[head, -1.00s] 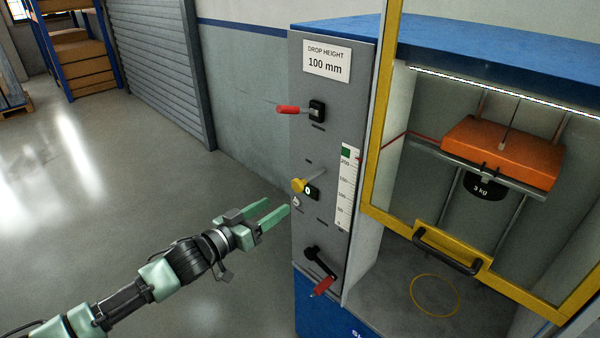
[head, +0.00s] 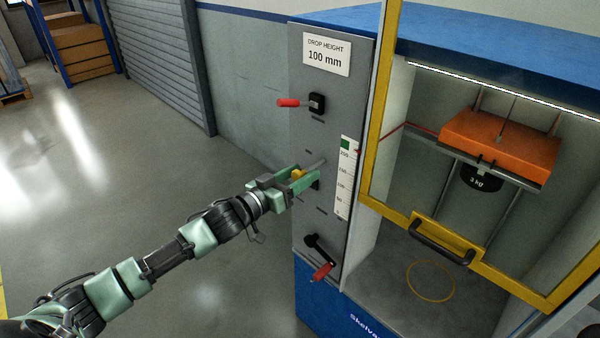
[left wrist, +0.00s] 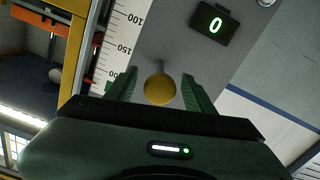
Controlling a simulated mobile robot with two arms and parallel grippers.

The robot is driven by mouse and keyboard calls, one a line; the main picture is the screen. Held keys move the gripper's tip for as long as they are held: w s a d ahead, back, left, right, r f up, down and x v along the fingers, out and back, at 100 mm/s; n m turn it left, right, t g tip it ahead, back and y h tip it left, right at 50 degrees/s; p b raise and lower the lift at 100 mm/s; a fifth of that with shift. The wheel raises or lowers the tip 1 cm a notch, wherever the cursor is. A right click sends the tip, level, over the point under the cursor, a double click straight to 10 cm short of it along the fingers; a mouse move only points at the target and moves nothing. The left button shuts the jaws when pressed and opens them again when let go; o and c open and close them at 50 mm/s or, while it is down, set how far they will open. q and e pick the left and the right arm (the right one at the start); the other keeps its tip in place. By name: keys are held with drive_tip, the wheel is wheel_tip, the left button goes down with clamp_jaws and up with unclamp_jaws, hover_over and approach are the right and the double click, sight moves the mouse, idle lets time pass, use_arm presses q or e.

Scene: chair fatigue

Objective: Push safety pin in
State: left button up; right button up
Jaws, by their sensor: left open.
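The safety pin has a yellow round knob (head: 297,174) on a grey metal shaft and sticks out of the grey control panel. In the left wrist view the knob (left wrist: 160,89) sits between the fingers, with the shaft behind it. My left gripper (head: 305,175) is open around the knob, one finger on each side, with a gap visible on both sides in the wrist view. It partly hides the knob and the small counter in the head view. My right gripper is not in view.
The panel (head: 325,215) carries a red-handled lever (head: 289,102) above and a red-handled crank (head: 321,271) below. A counter showing 0 (left wrist: 215,24) and a height scale (head: 346,180) are close by. A yellow-framed guard door (head: 372,130) stands right. Open floor lies left.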

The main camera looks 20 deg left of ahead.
use_arm(q)
clamp_jaws()
idle(1.4)
